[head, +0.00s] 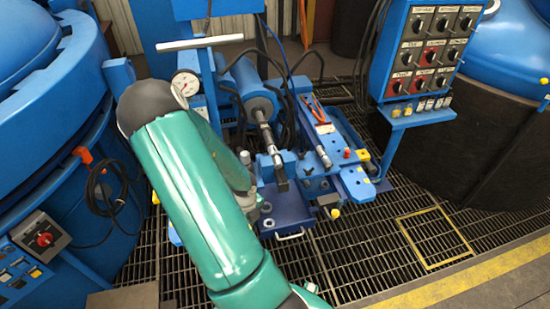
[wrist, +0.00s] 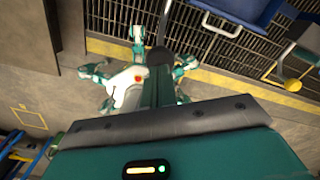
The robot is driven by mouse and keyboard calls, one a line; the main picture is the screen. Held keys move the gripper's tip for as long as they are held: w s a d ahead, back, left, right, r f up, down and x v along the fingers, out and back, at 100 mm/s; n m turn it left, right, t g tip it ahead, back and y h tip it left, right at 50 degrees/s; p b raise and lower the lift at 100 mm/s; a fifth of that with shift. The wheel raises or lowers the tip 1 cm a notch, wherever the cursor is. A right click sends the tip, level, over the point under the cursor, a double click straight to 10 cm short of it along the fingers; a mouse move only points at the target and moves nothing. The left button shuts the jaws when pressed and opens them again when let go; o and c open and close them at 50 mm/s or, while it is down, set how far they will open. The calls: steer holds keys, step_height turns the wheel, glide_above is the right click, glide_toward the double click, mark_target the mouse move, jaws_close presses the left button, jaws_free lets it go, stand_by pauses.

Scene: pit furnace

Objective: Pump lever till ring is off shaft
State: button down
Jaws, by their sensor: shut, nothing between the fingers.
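A pale T-shaped handle (head: 200,42), which looks like the lever, stands above the blue press unit at the back. A round pressure gauge (head: 187,83) sits just below it. I cannot clearly make out the ring or the shaft. My teal arm covers the left part of the unit. My gripper (wrist: 160,122) shows as a wide grey edge in the wrist view, empty. In the head view it is mostly hidden behind the forearm.
The blue tray (head: 288,215) has a front handle. A control panel (head: 430,50) with rows of knobs stands at the right, before a dark round vat (head: 480,150). A large blue furnace vessel (head: 50,90) fills the left. Grating (head: 380,260) in front is clear.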

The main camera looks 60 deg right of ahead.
steer(key=shift+f, duration=0.55)
step_height(320, 180, down, 10)
steer(key=s+a, duration=0.2)
steer(key=r, duration=0.3)
steer(key=w+d+r, duration=0.1)
steer(key=r, duration=0.2)
steer(key=w+d+r, duration=0.1)
steer(key=r, duration=0.3)
steer(key=shift+r, duration=0.1)
steer(key=shift+s, duration=0.1)
